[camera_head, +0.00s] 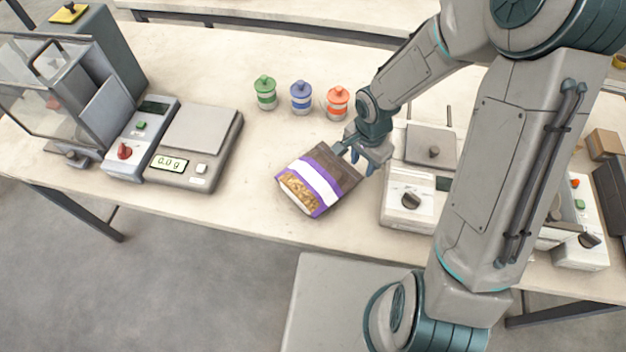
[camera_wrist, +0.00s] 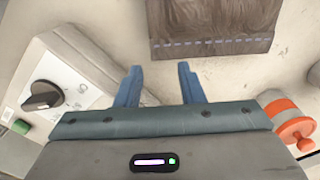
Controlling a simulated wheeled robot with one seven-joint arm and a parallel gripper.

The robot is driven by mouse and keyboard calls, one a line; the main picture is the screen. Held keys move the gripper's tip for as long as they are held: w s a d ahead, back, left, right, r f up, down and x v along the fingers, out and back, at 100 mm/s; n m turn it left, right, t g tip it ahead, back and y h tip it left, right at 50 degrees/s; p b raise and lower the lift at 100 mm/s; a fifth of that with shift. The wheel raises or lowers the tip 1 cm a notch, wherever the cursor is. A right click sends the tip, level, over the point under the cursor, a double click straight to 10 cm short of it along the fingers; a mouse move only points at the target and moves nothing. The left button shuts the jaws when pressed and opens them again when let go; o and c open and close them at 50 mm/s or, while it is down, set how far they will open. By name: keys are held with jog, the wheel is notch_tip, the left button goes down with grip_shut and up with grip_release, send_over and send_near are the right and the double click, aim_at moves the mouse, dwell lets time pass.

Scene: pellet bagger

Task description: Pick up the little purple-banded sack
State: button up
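The purple-banded sack (camera_head: 318,182) lies on the table in the head view, with a brown top end, a white label strip and a clear window showing tan pellets. In the wrist view its brown stitched end (camera_wrist: 212,28) is at the top, ahead of the fingertips. My gripper (camera_head: 358,160) is just beside the sack's brown end in the head view. In the wrist view my gripper (camera_wrist: 159,70) has its two blue fingers apart with bare table between them. A gap shows between the fingertips and the sack's edge.
A device with a black knob (camera_head: 408,200) stands right of the sack; it is close on the left in the wrist view (camera_wrist: 60,90). The orange-lidded jar (camera_head: 338,101) stands behind, with blue (camera_head: 301,98) and green (camera_head: 265,93) ones. A scale (camera_head: 195,146) is at left.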

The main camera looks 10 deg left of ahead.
jog(key=shift+a+f+p, duration=0.15)
jog(key=shift+f+p, duration=0.3)
jog(key=shift+f, duration=2.2)
grip_shut()
